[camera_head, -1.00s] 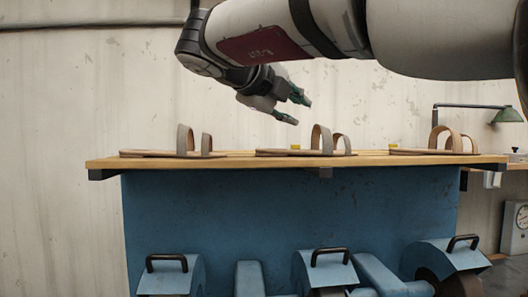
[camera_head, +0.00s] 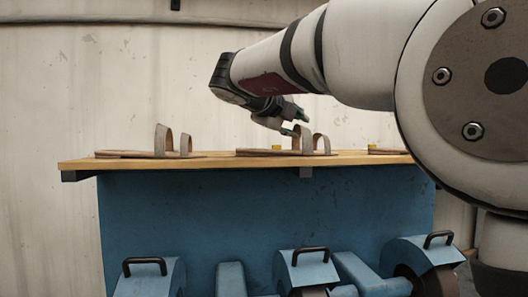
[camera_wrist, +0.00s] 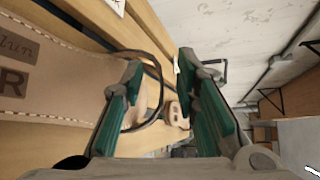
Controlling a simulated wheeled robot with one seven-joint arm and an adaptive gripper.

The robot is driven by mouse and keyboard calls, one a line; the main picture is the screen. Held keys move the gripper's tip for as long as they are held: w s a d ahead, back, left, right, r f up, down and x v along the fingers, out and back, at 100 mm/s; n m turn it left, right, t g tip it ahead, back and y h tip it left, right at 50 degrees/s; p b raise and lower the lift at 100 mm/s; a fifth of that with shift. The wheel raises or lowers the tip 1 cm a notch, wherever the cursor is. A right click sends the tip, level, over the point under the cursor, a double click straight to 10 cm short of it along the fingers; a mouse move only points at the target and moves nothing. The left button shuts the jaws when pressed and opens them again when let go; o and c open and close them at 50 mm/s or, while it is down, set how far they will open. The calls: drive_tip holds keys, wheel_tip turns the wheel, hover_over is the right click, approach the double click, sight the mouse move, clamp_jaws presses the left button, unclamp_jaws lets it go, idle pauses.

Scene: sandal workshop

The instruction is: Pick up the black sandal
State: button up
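Sandals with tan soles and upright straps lie along the wooden bench top; none looks clearly black in the head view. The left sandal (camera_head: 161,141) and middle sandal (camera_head: 318,141) have grey-brown straps. My gripper (camera_head: 295,122) is just above and beside the middle sandal's taller strap, its lower finger overlapping the strap in the picture. In the wrist view my gripper (camera_wrist: 160,70) is open. A dark-edged strap (camera_wrist: 155,110) loops by the left finger, above a stitched tan sole (camera_wrist: 60,75) with stamped lettering. I cannot tell whether the finger touches it.
The bench top (camera_head: 215,161) is a wooden board on a blue base (camera_head: 200,210). Small yellow objects (camera_head: 275,148) sit behind the sandals. The right sandal (camera_head: 383,151) is mostly hidden by my arm. Blue machines with black handles (camera_head: 145,266) stand in front below.

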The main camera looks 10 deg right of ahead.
clamp_jaws()
idle(0.3)
drive_tip(key=shift+r+p, duration=0.4)
drive_tip(key=shift+r, duration=1.2)
drive_tip(key=s+d+r, duration=0.2)
drive_tip(key=s, duration=1.4)
drive_tip(key=shift+b, duration=0.3)
